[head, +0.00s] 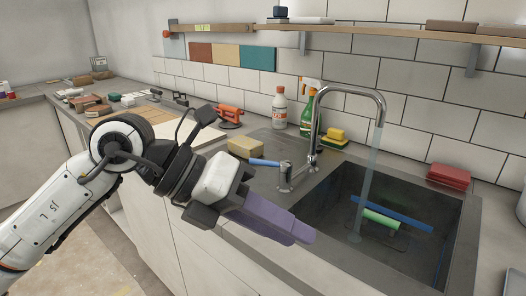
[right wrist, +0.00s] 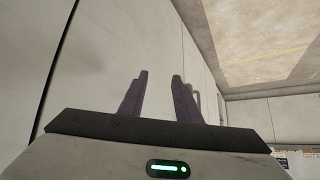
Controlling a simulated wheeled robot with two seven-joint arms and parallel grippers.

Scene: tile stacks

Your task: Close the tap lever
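The tap (head: 317,130) is a chrome gooseneck that stands at the left edge of the sink. Its lever (head: 264,162) has a blue handle that points left over the counter. A stream of water (head: 367,180) runs from the spout into the sink. My left gripper (head: 308,238) has purple fingers and is in front of the sink's front edge, nearer to me than the lever and apart from it. I see no gap between its fingers from this angle. My right gripper (right wrist: 161,78) shows only in the right wrist view, with its two fingers apart and nothing between them.
The dark sink (head: 325,205) holds a blue stick (head: 392,212) and a green roll (head: 381,218). A tan sponge (head: 245,147) lies behind the lever. Bottles (head: 280,108) stand near the wall. Red tiles (head: 449,176) sit right of the tap.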

